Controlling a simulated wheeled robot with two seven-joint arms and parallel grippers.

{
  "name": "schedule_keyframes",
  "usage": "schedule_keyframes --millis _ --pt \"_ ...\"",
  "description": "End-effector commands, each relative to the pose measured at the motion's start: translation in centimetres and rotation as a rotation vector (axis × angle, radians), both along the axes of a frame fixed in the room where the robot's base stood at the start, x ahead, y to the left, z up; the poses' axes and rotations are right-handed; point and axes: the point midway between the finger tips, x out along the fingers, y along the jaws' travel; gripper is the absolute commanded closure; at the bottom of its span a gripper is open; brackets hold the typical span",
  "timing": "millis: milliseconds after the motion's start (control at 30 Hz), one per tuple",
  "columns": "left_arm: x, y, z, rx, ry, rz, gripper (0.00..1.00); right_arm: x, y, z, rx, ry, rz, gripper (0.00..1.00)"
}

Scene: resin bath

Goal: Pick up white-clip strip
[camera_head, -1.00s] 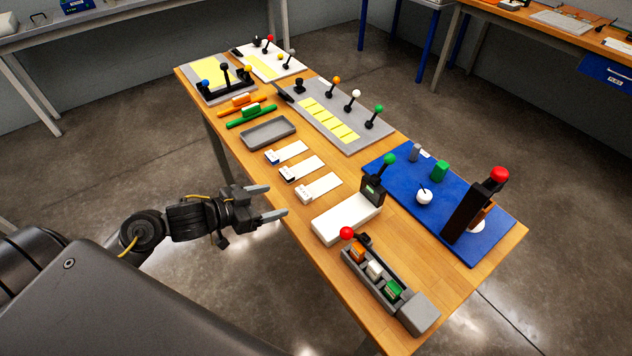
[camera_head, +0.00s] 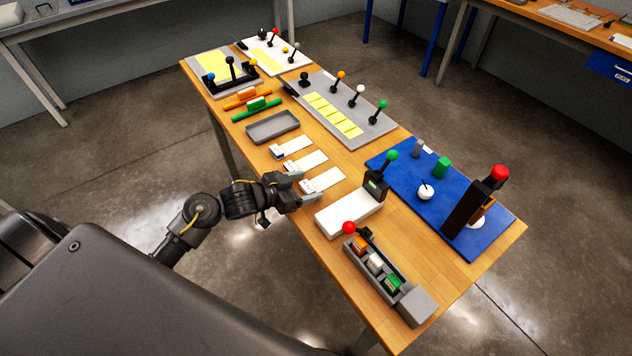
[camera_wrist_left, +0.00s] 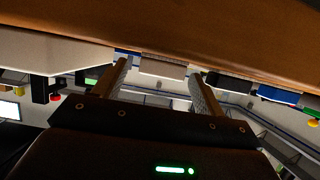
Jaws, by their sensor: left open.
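Three white strips with clips lie side by side on the wooden table. The nearest, the white-clip strip (camera_head: 326,178), has its clip end toward the table's left edge. My left gripper (camera_head: 306,187) is open at that edge, with its fingers pointing at the clip end. In the left wrist view the pale clip end (camera_wrist_left: 163,67) shows between and beyond the two open fingers (camera_wrist_left: 160,87). I cannot tell whether the fingers overlap the clip. My right gripper is not in view.
The dark-clip strip (camera_head: 308,159) and the blue-clip strip (camera_head: 294,146) lie just beyond. A white box (camera_head: 340,217) with a green-knobbed lever stands close on the near side. A grey tray (camera_head: 272,126) lies farther back. A blue board (camera_head: 465,202) is to the right.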

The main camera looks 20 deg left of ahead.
Motion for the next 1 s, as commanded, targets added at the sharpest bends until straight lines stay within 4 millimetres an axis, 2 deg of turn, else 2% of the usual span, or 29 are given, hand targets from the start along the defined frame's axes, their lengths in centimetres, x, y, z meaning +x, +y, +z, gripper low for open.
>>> schedule_keyframes --millis 100,333,700,1000 --pt "0.61 -0.37 -0.26 -0.001 -0.001 0.000 0.29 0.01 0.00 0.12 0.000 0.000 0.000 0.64" --pt "0.63 -0.38 -0.36 0.001 0.000 0.000 0.30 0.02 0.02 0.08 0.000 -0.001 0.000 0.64" --pt "0.62 -0.36 -0.34 0.001 -0.001 0.001 0.77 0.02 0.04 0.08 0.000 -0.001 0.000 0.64" --pt "0.64 -0.34 -0.08 0.001 -0.002 0.000 0.77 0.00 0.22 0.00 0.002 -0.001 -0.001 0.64"
